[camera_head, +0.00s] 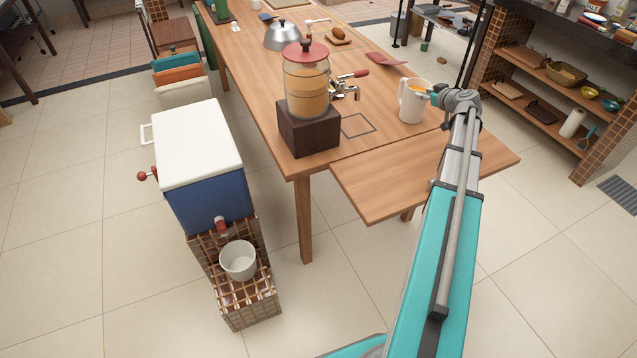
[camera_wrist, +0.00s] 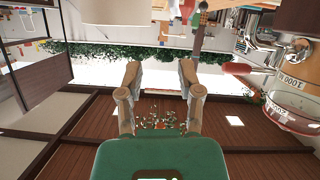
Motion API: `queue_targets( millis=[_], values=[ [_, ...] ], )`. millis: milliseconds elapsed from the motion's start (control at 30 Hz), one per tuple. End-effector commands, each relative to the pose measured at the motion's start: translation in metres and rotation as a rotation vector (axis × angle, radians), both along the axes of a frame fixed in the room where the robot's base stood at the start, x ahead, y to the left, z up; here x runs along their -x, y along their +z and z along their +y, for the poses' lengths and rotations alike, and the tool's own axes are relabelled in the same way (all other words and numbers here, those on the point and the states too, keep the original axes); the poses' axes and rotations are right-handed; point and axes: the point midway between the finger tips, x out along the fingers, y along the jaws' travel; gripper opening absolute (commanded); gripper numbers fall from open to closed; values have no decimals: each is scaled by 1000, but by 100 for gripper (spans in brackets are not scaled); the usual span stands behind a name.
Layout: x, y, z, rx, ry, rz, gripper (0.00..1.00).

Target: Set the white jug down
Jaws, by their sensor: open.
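The white jug (camera_head: 410,106) stands upright near the right edge of the wooden table (camera_head: 375,122) in the head view, with orange liquid showing at its top. Its handle is on the left side. My gripper (camera_head: 434,96) is at the jug's right side, close against it in the picture; whether they touch I cannot tell. In the wrist view my gripper (camera_wrist: 160,74) has its two fingers apart with nothing visible between them. A pale shape at the top edge there may be the jug, but it is cut off.
A juice dispenser (camera_head: 307,85) on a dark block (camera_head: 309,133) stands left of the jug, with a tap (camera_head: 346,88) between. A square outline (camera_head: 357,125) marks the tabletop. A lower wooden leaf (camera_head: 385,190) juts out in front. A blue cooler (camera_head: 208,190) stands at left.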

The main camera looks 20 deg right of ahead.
Motion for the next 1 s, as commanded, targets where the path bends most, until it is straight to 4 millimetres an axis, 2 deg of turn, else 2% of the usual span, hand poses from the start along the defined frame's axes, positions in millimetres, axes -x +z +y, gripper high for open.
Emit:
queue_targets(
  millis=[167,300,467,700,1000],
  values=[
    [-6,-12,58,-48,64,77,47],
    [-8,-28,121,-101,125,181,47],
    [-1,-47,196,-156,180,328,47],
    [27,-74,294,-203,213,562,47],
    [83,-101,391,-202,162,849,47]
  ],
)
